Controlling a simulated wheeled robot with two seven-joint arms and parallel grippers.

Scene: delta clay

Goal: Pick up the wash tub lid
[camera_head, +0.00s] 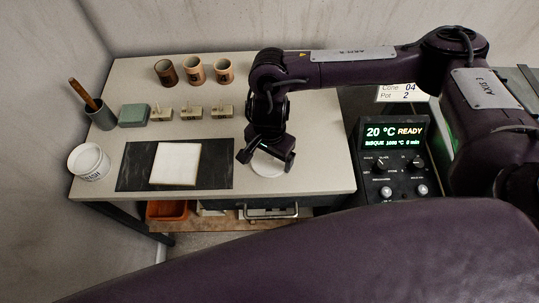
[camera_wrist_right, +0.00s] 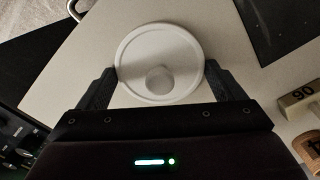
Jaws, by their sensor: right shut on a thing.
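The wash tub lid (camera_wrist_right: 150,45) is a round white disc with a raised rim and a small round knob in its middle. In the right wrist view it lies between the two fingers of my right gripper (camera_wrist_right: 160,87), which is shut on it across its edges. In the head view the right gripper (camera_head: 266,161) points down over the table's right part and partly hides the lid (camera_head: 268,168). The white wash tub (camera_head: 88,163) stands at the table's left front corner. I cannot tell whether the lid touches the table. My left gripper is not in view.
A black mat (camera_head: 222,166) with a white slab (camera_head: 176,164) lies left of the gripper. Several small labelled blocks (camera_head: 192,112), a green block (camera_head: 133,115), a cup with a handled tool (camera_head: 101,115) and brown cups (camera_head: 195,71) stand behind. A kiln control panel (camera_head: 394,150) stands at right.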

